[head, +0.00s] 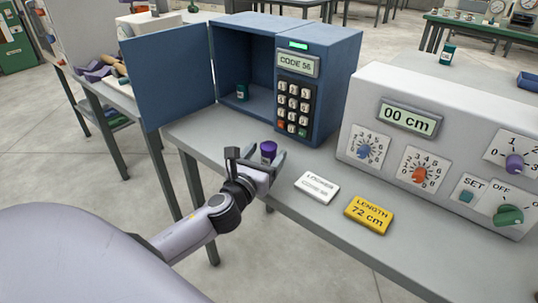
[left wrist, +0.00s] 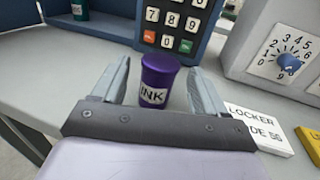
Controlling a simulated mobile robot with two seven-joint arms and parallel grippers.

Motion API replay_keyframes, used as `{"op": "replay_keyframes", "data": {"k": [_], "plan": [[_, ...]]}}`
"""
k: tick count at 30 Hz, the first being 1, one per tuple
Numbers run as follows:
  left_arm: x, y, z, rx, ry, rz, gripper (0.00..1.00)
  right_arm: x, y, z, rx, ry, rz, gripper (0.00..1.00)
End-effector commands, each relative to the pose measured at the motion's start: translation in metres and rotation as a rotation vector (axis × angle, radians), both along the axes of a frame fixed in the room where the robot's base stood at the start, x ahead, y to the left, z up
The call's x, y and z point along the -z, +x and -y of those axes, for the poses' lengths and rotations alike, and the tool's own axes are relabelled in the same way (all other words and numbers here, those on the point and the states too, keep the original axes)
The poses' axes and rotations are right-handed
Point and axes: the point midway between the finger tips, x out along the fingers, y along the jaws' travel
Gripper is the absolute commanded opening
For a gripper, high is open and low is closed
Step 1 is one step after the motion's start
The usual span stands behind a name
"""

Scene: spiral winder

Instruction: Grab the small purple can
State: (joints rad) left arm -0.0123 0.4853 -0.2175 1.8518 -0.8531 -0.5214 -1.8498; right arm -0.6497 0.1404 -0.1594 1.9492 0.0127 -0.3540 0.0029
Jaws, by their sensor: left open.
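The small purple can (left wrist: 158,80) stands upright on the grey table with a white INK label. It also shows in the head view (head: 268,150), in front of the blue locker. My left gripper (left wrist: 161,88) is open, with one finger on each side of the can. In the head view the left gripper (head: 257,160) partly hides the can's lower part. My right gripper is not in view.
The blue locker (head: 318,72) stands open behind the can, with a dark green can (head: 242,92) inside. A white locker card (head: 316,186) and a yellow length card (head: 369,214) lie to the right. A white dial machine (head: 450,125) stands further right.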

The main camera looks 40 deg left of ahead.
Motion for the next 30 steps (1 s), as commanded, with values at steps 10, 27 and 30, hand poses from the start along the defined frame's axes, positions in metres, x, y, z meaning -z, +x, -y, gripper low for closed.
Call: {"op": "replay_keyframes", "data": {"k": [10,27,30], "plan": [[0.0,0.026,-0.006,0.001,-0.001,0.0,0.73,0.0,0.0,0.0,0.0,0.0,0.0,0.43],[0.0,0.026,-0.006,0.001,-0.001,0.001,0.15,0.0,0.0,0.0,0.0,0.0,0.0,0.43],[-0.002,0.026,-0.006,0.001,0.0,0.001,0.15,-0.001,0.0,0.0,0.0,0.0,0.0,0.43]]}}
